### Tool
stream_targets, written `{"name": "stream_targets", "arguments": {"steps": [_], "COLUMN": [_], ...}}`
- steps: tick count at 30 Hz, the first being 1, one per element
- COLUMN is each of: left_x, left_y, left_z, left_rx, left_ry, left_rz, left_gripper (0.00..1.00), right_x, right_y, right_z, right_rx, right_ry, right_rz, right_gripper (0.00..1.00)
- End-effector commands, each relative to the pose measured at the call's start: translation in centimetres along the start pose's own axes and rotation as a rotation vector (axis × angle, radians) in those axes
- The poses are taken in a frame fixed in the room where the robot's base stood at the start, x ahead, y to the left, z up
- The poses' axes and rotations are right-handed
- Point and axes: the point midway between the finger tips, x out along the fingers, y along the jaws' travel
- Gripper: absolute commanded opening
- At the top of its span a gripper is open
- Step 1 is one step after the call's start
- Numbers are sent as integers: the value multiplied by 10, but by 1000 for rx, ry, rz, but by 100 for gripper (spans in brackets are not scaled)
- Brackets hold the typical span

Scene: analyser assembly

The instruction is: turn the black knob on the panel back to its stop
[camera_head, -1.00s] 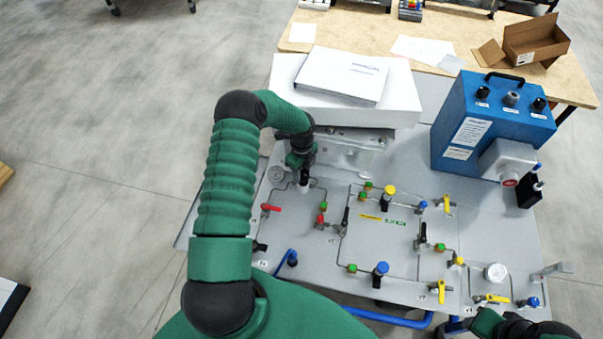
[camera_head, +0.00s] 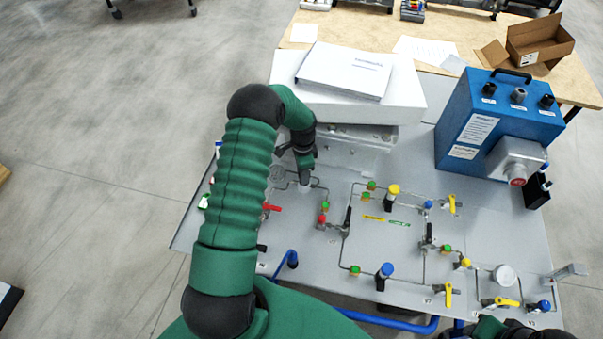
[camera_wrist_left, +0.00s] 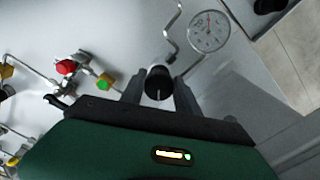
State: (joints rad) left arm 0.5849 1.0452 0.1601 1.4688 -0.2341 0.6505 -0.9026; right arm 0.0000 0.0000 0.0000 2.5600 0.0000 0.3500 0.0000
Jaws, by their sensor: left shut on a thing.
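The black knob (camera_wrist_left: 158,82) stands on the grey panel (camera_wrist_left: 120,30) in the left wrist view, with a pale line on its face pointing toward the picture's bottom. My left gripper (camera_wrist_left: 159,88) has one finger on each side of the knob and is shut on it. In the head view my left gripper (camera_head: 305,174) reaches down to the panel's back left, and it mostly hides the knob. Part of my right arm's end (camera_head: 510,328) shows at the bottom right edge; its fingers are not clear.
A round gauge (camera_wrist_left: 209,31) sits close to the knob. A red-handled valve (camera_wrist_left: 67,67) and green fittings are nearby. Behind the gripper is a white box (camera_head: 405,100) with papers on top. A blue box (camera_head: 475,150) stands at the right of the panel.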

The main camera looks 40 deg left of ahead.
Motion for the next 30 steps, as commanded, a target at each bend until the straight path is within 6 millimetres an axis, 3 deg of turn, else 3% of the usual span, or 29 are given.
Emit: {"name": "stream_targets", "arguments": {"steps": [1,18,30], "left_x": [-2,-4,-4], "left_y": [-2,-3,-3], "left_z": [-7,-8,-7], "left_rx": [-40,-574,-833], "left_ry": [14,21,20], "left_rz": [-10,-11,-8], "left_gripper": [0,0,0], "right_x": [3,18,23], "right_y": [0,0,0], "right_z": [1,4,5], "right_rx": [0,0,0], "right_ry": [0,0,0], "right_rz": [0,0,0], "right_gripper": [36,36,36]}}
